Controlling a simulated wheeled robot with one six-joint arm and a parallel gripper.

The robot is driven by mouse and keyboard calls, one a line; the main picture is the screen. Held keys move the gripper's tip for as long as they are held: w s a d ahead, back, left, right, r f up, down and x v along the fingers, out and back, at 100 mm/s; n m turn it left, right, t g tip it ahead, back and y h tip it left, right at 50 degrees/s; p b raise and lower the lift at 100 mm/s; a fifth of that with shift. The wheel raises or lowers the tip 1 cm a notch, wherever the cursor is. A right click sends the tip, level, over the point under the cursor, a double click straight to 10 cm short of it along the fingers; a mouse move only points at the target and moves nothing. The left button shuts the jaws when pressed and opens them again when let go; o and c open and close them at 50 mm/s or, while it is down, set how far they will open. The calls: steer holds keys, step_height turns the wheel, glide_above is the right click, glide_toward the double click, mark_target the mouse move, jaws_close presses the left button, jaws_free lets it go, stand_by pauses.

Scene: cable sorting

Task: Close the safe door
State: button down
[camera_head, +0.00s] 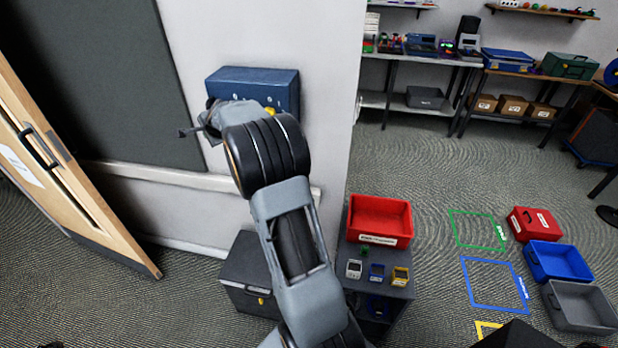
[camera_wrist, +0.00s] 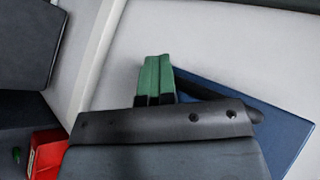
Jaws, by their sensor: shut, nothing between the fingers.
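The safe appears to be the blue box (camera_head: 265,84) on the white wall in the head view. Its front carries a few small light marks, and my arm covers its lower part. I cannot tell whether its door is open or closed. In the wrist view a blue panel (camera_wrist: 285,135), apparently part of the safe, lies to the right of my gripper (camera_wrist: 159,79). The green fingers are shut together and empty. A dark bar runs from beside the fingers across the blue panel. Whether the fingers touch the safe is not clear.
A dark board (camera_head: 105,75) hangs left of the safe, and a wooden door (camera_head: 70,180) stands at far left. Below are a dark box (camera_head: 245,275) and a dark cabinet holding a red bin (camera_head: 382,219). Open carpet with coloured outlines lies at right.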

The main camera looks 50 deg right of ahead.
steer(key=shift+w+d+r, duration=0.1)
steer(key=shift+d, duration=0.3)
